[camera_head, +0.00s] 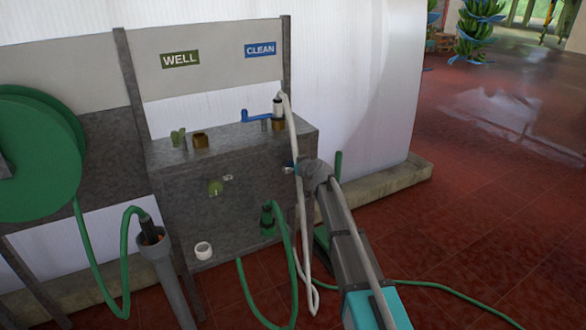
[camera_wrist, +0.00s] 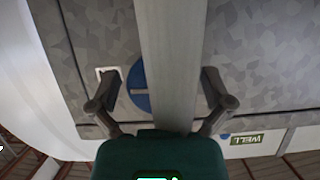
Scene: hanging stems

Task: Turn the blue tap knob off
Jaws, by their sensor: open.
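The blue tap knob (camera_wrist: 138,92) is round with a pale slot line, set on the grey panel between my open fingers. A pale strip, which looks like the cream hose (camera_wrist: 168,50), crosses in front of it and hides its right part in the wrist view. My gripper (camera_wrist: 160,82) is open, one finger on each side of the knob and hose; whether it touches either is unclear. In the head view my gripper (camera_head: 298,168) is at the cabinet's right front, with a sliver of the blue knob (camera_head: 289,169) showing beside it.
The grey cabinet (camera_head: 225,163) carries WELL (camera_head: 180,59) and CLEAN (camera_head: 260,49) signs above. A blue lever (camera_head: 256,117) and brass fittings are on top. The cream hose (camera_head: 294,130) hangs down past my gripper. Green hoses hang below. Open red floor lies right.

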